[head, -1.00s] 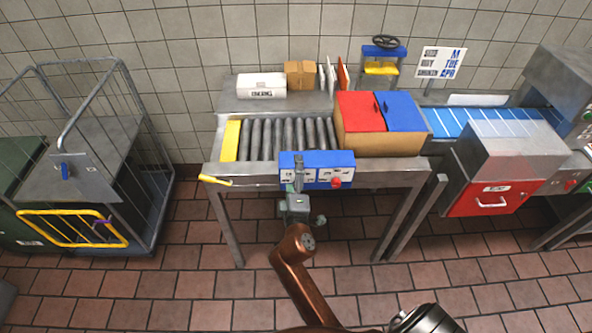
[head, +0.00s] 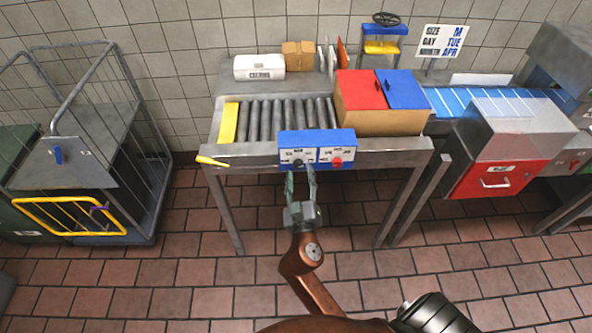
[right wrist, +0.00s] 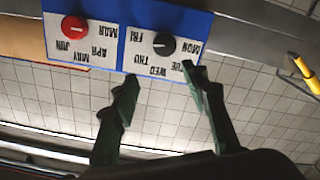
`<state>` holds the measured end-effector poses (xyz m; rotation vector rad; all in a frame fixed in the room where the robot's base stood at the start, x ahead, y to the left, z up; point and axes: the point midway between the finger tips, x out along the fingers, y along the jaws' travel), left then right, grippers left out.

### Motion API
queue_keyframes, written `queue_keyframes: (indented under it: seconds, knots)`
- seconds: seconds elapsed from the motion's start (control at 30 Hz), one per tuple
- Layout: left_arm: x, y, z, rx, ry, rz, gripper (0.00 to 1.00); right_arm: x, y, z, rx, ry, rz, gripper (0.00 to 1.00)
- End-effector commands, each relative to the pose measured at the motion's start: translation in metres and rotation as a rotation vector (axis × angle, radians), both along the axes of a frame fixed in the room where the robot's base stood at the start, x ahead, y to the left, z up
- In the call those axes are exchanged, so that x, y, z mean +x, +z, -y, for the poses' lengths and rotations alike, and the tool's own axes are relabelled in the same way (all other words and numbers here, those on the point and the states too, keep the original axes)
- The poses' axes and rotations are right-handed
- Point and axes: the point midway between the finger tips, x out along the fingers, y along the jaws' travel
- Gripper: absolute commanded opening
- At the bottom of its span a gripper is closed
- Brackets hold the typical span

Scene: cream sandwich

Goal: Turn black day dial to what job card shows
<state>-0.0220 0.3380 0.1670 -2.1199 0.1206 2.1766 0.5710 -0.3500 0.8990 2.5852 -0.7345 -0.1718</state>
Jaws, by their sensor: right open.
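The blue control panel (head: 317,150) on the front of the roller table carries a black day dial (head: 298,164) and a red dial (head: 337,163). In the right wrist view the black dial (right wrist: 164,43) shows upside down, ringed by MON, TUE, WED, THU and FRI. I cannot tell for sure which day its mark points to. The job card (head: 443,40) at the back right reads SIZE M, DAY TUE and, less clearly, APR. My right gripper (head: 300,173) is open and empty, its fingertips just in front of and below the black dial, apart from it. My left gripper is not in view.
The red dial (right wrist: 75,26) sits beside the black one, near MAR and APR. A cardboard box (head: 380,121) with red and blue lids stands on the table's right. A yellow handle (head: 212,161) sticks out at the left front. A wire cage cart (head: 80,160) stands left.

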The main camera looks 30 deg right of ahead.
Motion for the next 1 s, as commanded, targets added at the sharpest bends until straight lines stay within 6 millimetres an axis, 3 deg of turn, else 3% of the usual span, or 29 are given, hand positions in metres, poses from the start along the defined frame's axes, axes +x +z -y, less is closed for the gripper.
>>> queue_keyframes:
  seconds: [0.03, 0.2, 0.43, 0.8, 1.0]
  knots:
    - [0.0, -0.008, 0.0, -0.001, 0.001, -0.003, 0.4, -0.004, -0.013, -0.002, 0.073, 0.0, 0.04, 0.42]
    - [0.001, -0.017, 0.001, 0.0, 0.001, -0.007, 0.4, -0.016, -0.029, -0.009, 0.292, 0.002, 0.176, 0.42]
    - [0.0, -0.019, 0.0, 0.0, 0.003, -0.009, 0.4, -0.017, -0.032, -0.011, 0.397, 0.005, 0.244, 0.42]
    - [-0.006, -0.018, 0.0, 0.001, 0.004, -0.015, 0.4, 0.029, -0.031, 0.017, 0.396, 0.005, 0.246, 0.42]
    - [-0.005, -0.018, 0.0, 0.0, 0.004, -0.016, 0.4, 0.044, -0.032, 0.027, 0.396, 0.004, 0.244, 0.42]
